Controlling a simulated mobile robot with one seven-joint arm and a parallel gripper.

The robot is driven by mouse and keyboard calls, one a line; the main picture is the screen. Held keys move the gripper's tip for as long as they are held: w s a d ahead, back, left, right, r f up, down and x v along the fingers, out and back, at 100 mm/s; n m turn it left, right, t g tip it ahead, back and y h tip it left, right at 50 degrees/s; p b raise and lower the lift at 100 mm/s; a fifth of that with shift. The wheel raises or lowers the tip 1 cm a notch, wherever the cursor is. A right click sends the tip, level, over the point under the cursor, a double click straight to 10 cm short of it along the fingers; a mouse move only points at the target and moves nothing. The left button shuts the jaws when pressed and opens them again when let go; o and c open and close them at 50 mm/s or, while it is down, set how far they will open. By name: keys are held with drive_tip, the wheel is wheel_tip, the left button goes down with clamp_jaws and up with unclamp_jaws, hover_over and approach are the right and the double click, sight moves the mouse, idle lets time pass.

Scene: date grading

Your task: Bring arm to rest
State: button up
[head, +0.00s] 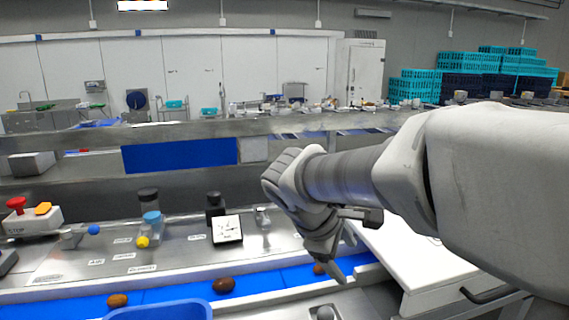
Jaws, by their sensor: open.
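My arm reaches in from the right of the head view, and my gripper (335,268) hangs at its end with the fingers pointing down. It is open, and I see nothing between the fingers. It is over the blue belt (265,283) at the front. Brown dates lie on the belt: one at the left (117,300), one in the middle (224,285), and one (318,268) partly hidden beside my gripper.
A blue bin (160,312) is at the bottom edge. A white board (415,262) lies right of my gripper, under my arm.

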drive_tip(key=s+d+m+y, duration=0.1)
drive_tip(key=s+m+y, duration=0.1)
drive_tip(key=s+m, duration=0.4)
drive_tip(key=s+d+f+m+t+y, duration=0.1)
drive_tip(key=s+d+m+y, duration=0.1)
drive_tip(key=s+m, duration=0.4)
drive_tip(key=s+y, duration=0.1)
drive_tip(key=s, duration=0.4)
drive_tip(key=shift+d+f, duration=0.15)
drive_tip(key=shift+d, duration=0.1)
drive_tip(key=c, duration=0.4)
drive_tip(key=shift+d+m, duration=0.15)
drive_tip(key=shift+m, duration=0.15)
drive_tip(key=shift+c, duration=0.2)
